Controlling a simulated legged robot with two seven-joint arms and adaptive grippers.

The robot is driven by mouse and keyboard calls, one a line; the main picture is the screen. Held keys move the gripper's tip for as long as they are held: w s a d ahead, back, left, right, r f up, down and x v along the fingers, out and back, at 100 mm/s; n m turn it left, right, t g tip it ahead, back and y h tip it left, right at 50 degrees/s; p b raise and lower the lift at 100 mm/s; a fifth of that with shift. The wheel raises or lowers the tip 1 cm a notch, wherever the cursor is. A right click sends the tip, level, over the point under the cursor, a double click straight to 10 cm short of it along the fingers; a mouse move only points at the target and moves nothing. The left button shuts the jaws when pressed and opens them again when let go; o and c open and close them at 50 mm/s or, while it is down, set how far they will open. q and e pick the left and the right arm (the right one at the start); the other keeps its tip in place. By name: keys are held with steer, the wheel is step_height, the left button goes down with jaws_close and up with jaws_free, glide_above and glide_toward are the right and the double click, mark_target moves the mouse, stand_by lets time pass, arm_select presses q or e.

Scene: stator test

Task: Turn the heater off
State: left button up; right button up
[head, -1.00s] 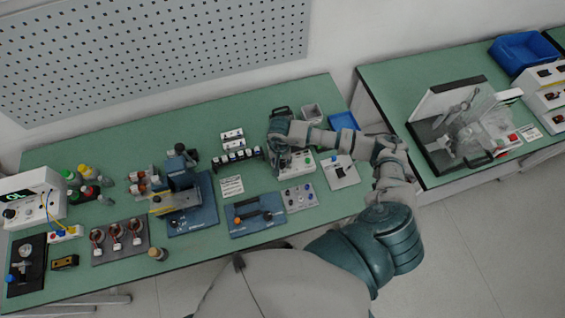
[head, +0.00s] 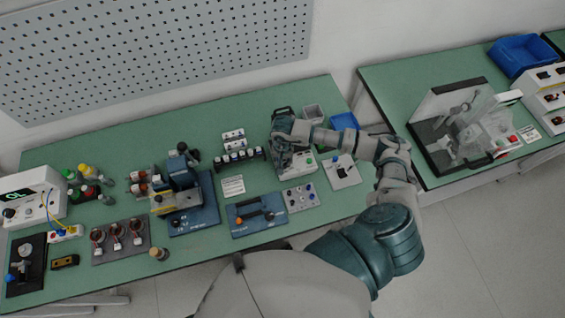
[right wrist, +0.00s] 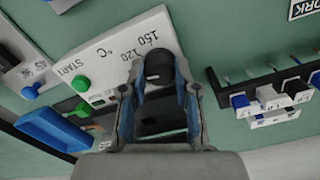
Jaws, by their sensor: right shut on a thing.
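The heater (right wrist: 115,55) is a device with a pale panel marked 120, 150, °C and START. In the right wrist view its black round knob (right wrist: 158,63) is below the 150 and 120 marks, and a green START button (right wrist: 81,84) is to the left. My right gripper (right wrist: 158,78) is shut on the knob, one blue-padded finger on each side. The knob's pointer is too small to read surely. In the head view my right gripper (head: 283,150) covers much of the heater (head: 303,163). My left gripper is not in view.
A rack with several small connectors (right wrist: 268,95) stands beside the heater, and a blue bin (head: 343,121) is close on its other side. A grey button panel (head: 300,197) and a blue fixture (head: 257,214) lie nearer. A second bench (head: 400,85) stands right.

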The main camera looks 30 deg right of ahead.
steer(key=n+b, duration=0.4)
steer(key=n, duration=0.1)
steer(key=f+n+b, duration=0.1)
steer(key=n+b, duration=0.1)
steer(key=b, duration=0.1)
steer(key=shift+n, duration=0.3)
steer(key=shift+s+a+r+n, duration=0.1)
steer(key=shift+r+n, duration=0.3)
steer(key=shift+n, duration=0.1)
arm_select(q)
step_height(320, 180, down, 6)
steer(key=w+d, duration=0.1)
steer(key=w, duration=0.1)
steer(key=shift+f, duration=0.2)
arm_select(e)
steer(key=o, duration=0.8)
steer(key=shift+r, duration=0.1)
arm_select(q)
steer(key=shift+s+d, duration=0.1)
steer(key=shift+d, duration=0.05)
arm_select(e)
steer(key=shift+o, duration=0.2)
steer(key=shift+r, duration=0.1)
step_height(320, 180, up, 6)
steer(key=shift+p, duration=1.25)
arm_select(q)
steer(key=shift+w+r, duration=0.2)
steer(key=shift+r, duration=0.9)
